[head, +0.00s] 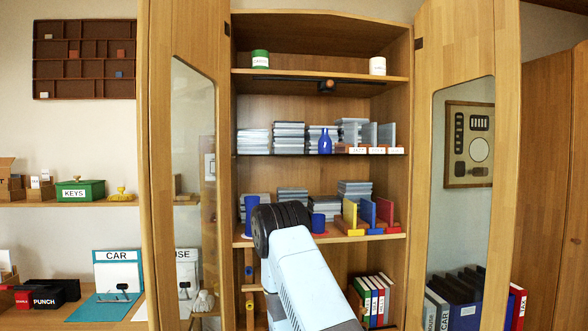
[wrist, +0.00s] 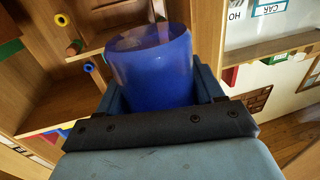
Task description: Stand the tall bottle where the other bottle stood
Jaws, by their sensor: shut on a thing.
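My gripper (wrist: 160,88) is shut on a blue cylindrical bottle (wrist: 152,70) in the wrist view. One round end of the bottle faces the camera; its other end is hidden by the gripper. In the head view my arm's dark wrist hides the jaws. There a blue upright cylinder (head: 251,211) shows just left of the wrist at the lower shelf, and a short blue one (head: 318,224) shows just right of it. I cannot tell for sure which is the held bottle. A narrow-necked blue bottle (head: 325,142) stands on the middle shelf.
Open cabinet doors (head: 508,180) flank the shelves. Grey stacks (head: 289,137) and bookends (head: 388,136) fill much of the middle shelf. Coloured bookends (head: 367,212) stand at the right of the lower shelf (head: 385,236). Pegs (wrist: 88,67) project nearby in the wrist view.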

